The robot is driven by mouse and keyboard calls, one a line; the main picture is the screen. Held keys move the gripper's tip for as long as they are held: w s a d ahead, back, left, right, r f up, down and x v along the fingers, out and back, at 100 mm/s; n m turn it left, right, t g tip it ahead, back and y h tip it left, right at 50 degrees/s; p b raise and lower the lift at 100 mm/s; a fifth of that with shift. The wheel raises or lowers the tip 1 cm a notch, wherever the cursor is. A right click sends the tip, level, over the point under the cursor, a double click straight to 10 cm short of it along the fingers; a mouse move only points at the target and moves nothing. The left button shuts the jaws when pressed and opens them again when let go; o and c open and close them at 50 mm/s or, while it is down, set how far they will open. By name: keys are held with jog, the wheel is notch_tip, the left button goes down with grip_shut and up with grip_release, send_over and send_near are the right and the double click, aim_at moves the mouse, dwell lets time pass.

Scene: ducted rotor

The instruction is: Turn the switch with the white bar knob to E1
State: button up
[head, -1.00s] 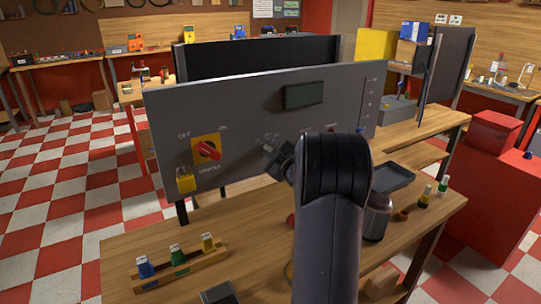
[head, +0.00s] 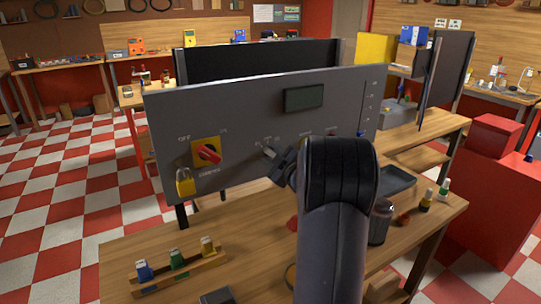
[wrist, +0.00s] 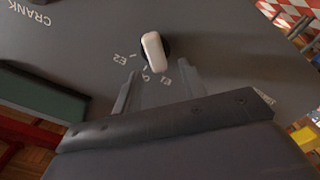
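The white bar knob (wrist: 153,51) is on a grey panel in the wrist view, with the marks E2, a middle mark that looks like 0, and E1 (wrist: 166,82) below it. The knob's lower end lies between the middle mark and E1 in the picture; I cannot tell its exact setting. My gripper (wrist: 157,70) is open, its two fingers spread on either side below the knob, not closed on it.
A red rotary switch (head: 207,153) and a yellow padlock (head: 185,182) are left on the panel, with a dark display (head: 304,97) above. The bench (head: 125,252) holds a wooden rack (head: 180,272), a dark jar (head: 380,222), a tray (head: 397,179) and small bottles.

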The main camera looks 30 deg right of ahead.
jog(key=s+b, duration=0.1)
jog(key=s, duration=0.8)
jog(key=shift+s+a, duration=0.15)
jog(key=shift+a, duration=0.15)
jog(key=w, duration=0.3)
jog(key=w+p, duration=0.1)
jog(key=w, duration=0.6)
jog(key=shift+w+d+p, duration=0.25)
jog(key=shift+p, duration=0.05)
jog(key=shift+w+d+r+p, duration=0.1)
jog(key=shift+w+r+p, duration=0.15)
jog(key=shift+p, duration=0.2)
jog(key=shift+s+m+p, duration=0.1)
jog(key=shift+m+p, duration=0.4)
jog(key=shift+f, duration=0.1)
jog(key=shift+f+b, duration=0.25)
jog(key=shift+b, duration=0.25)
